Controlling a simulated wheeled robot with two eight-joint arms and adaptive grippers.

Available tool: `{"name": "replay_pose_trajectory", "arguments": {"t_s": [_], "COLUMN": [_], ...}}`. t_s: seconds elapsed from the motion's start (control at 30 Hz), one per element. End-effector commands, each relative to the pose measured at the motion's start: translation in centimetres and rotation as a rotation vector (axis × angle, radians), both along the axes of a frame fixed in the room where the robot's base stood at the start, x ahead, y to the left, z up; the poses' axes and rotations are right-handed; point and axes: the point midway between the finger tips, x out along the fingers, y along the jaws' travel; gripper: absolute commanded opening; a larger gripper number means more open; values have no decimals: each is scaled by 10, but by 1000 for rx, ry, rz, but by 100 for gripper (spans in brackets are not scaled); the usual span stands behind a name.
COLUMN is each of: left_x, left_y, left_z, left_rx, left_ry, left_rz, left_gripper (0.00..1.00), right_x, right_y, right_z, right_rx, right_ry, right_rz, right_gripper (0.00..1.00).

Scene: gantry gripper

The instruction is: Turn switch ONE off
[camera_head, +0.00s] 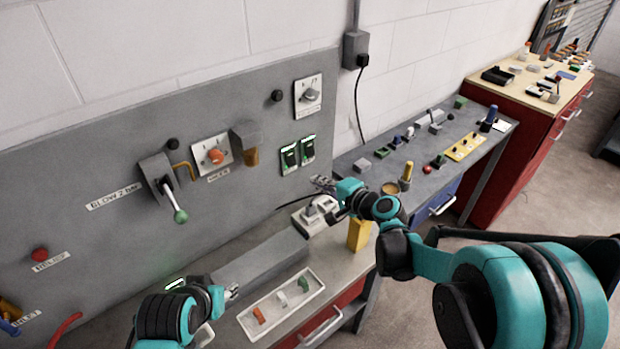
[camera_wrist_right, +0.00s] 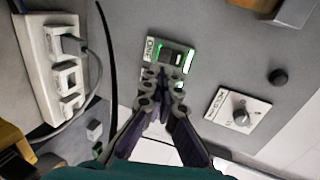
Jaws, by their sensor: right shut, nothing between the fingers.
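Two dark switches with green-lit edges sit side by side on the grey wall panel. In the right wrist view, the switch labelled ONE (camera_wrist_right: 172,57) is just ahead of my right gripper (camera_wrist_right: 163,82), with a bright green strip along one side. It seems to be the left of the pair in the head view (camera_head: 290,159); the other switch (camera_head: 308,149) is right of it. My right gripper also shows in the head view (camera_head: 322,183), below the switches. It is shut and empty; contact cannot be told. My left gripper (camera_head: 232,292) is low near the bench, its jaws unclear.
A rotary knob plate (camera_head: 308,95) and a black knob (camera_head: 277,96) are above the switches. A white socket strip (camera_wrist_right: 52,75) with a plug and cable lies below. A lever (camera_head: 175,200) is left on the panel. A white tray (camera_head: 283,310) holds small parts.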

Motion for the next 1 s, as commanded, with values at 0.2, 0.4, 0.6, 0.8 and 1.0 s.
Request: {"name": "replay_pose_trajectory", "arguments": {"t_s": [0.2,0.4,0.6,0.8,1.0], "left_x": [0,0,0,0,0], "left_y": [0,0,0,0,0], "left_z": [-10,-16,-22,-23,-22], "left_rx": [0,0,0,0,0], "left_ry": [0,0,0,0,0], "left_rz": [0,0,0,0,0], "left_gripper": [40,40,40,40,40], "right_x": [35,67,88,96,96], "right_y": [27,49,64,70,70], "right_z": [-16,-29,-36,-39,-38], "right_rx": [0,0,-1,-1,-1], "right_ry": [0,0,-1,-1,-1], "right_rz": [2,2,0,0,-1], "right_gripper": [0,0,0,0,0]}}
